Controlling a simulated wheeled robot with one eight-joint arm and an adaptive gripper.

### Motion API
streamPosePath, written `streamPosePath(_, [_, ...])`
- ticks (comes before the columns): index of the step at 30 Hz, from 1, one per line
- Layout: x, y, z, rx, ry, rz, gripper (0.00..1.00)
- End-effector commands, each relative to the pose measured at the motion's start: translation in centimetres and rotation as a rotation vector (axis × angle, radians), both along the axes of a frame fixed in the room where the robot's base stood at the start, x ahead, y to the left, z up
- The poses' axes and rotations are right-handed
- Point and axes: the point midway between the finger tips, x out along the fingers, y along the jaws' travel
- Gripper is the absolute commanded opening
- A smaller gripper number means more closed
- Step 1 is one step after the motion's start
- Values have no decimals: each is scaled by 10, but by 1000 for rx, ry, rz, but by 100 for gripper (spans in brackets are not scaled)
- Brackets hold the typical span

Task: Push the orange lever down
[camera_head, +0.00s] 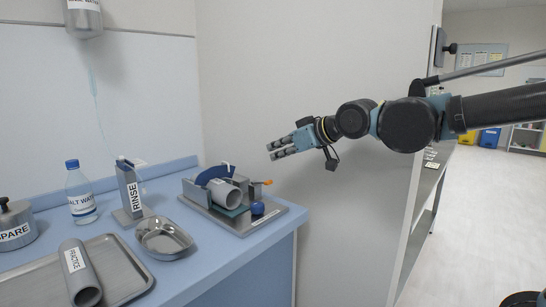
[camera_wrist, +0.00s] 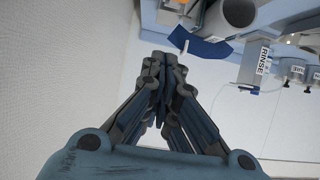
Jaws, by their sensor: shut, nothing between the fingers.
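The orange lever (camera_head: 262,182) is small and sticks out to the right from a fixture (camera_head: 233,229) on the blue counter.
A metal dish (camera_head: 165,238), a RINSE holder (camera_head: 130,190), a salt water bottle (camera_head: 80,192), a SPARE pot (camera_head: 14,226) and a tray (camera_head: 120,262) with a PRACTICE cylinder (camera_head: 78,270) stand left of the fixture. A wall (camera_head: 310,80) is behind. Space around my gripper is free.

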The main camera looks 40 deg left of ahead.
Motion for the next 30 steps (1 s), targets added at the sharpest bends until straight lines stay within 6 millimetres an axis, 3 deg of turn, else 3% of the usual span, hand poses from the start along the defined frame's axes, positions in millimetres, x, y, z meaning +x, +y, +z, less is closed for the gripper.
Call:
streamPosePath(13, [-4, -41, 23, 0, 0, -1, 0])
streamPosePath(30, [-5, -46, 25, 0, 0, -1, 0])
